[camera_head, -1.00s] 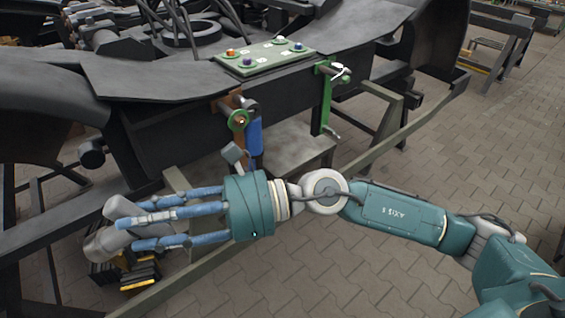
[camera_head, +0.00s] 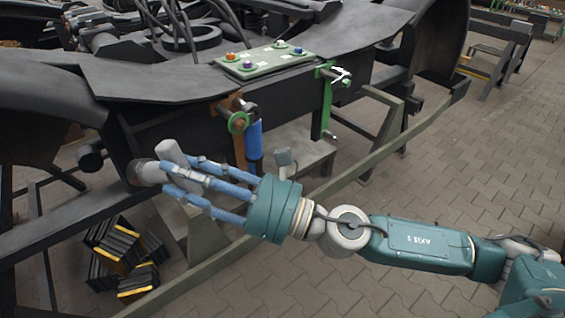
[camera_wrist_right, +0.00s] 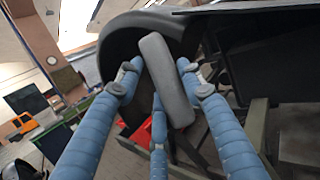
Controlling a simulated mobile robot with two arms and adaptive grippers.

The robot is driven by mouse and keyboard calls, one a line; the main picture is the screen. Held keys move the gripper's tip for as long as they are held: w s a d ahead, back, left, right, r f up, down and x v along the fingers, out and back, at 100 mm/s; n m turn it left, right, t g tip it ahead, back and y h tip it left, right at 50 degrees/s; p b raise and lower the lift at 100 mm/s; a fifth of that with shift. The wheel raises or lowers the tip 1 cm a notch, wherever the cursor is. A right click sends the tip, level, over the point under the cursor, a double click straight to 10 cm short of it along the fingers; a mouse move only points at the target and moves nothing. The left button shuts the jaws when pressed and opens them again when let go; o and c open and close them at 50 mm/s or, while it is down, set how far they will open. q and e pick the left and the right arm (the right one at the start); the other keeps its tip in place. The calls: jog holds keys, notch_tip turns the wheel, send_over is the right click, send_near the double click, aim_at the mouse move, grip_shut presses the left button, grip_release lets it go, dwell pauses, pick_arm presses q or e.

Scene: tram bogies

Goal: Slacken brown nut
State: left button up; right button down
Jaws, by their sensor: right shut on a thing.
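My right gripper (camera_head: 180,185) has three blue fingers and is shut on a grey tool (camera_head: 172,155) with a rounded bar and a cylindrical end. The bar also shows between the fingers in the right wrist view (camera_wrist_right: 167,80). The tool is in front of the dark bogie frame, left of and below the brown bracket; I cannot tell if it touches the frame. A small brown piece (camera_head: 239,123), possibly the brown nut, sits inside a green ring on that bracket. An orange-brown nut (camera_head: 231,57) stands on the pale green plate above. My left gripper is out of view.
The pale green plate (camera_head: 265,62) also carries purple and blue nuts. A blue-handled tool (camera_head: 254,140) hangs beside the bracket. A green clamp (camera_head: 326,105) is to its right. Black and yellow blocks (camera_head: 120,250) lie on the paved floor.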

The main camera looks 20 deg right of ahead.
jog(key=w+d+f+m+t+h, duration=0.2)
jog(key=d+t, duration=0.1)
jog(key=d, duration=0.3)
jog(key=w+d+f+m+t+h+b, duration=0.1)
jog(key=w+d+f+m+t+h, duration=0.1)
jog(key=d, duration=0.4)
jog(key=w+d+f+m+t+h+b, duration=0.1)
jog(key=w+d+f+m+t+h, duration=0.1)
jog(key=d, duration=0.5)
notch_tip(320, 180, down, 2)
jog(key=w+t+h, duration=0.1)
jog(key=t+h, duration=0.1)
jog(key=t, duration=0.1)
jog(key=shift+m+t, duration=0.3)
jog(key=shift+w, duration=0.25)
jog(key=w+a+b, duration=0.1)
jog(key=w+a, duration=0.1)
jog(key=w, duration=0.4)
jog(key=shift+a, duration=0.1)
